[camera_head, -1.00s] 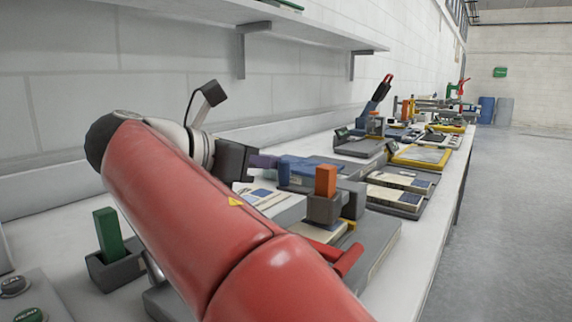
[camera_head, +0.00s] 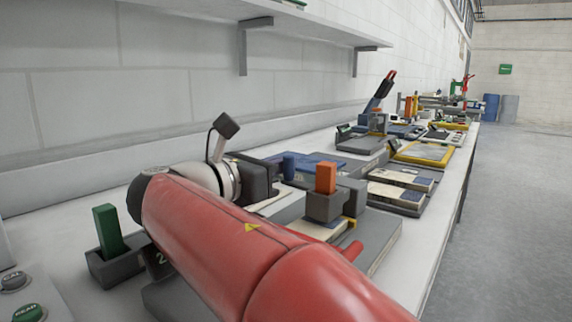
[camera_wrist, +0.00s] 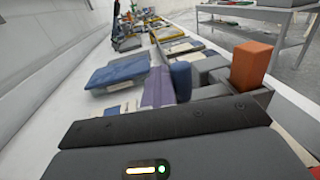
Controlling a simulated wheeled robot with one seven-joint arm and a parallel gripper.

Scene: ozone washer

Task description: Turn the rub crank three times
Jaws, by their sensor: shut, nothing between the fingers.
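My gripper (camera_wrist: 158,88) is shut and empty; its purplish fingers show in the wrist view, in front of its dark body. A dark blue upright post (camera_wrist: 181,80) stands just to their right in that view; I cannot tell whether they touch. The post (camera_head: 289,166) also shows in the head view, near my dark wrist end. An orange block (camera_head: 326,178) stands in a grey holder (camera_head: 324,207) on a grey base, right of the post. The block also shows in the wrist view (camera_wrist: 250,66). I cannot tell for certain which part is the rub crank. My red arm hides part of the station.
A green block (camera_head: 107,230) stands in a grey holder at the left. Flat blue items (camera_wrist: 118,72) lie beyond my gripper. Grey trays (camera_head: 396,191) and other stations line the bench behind. A wall shelf (camera_head: 260,22) hangs above. The floor at the right is clear.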

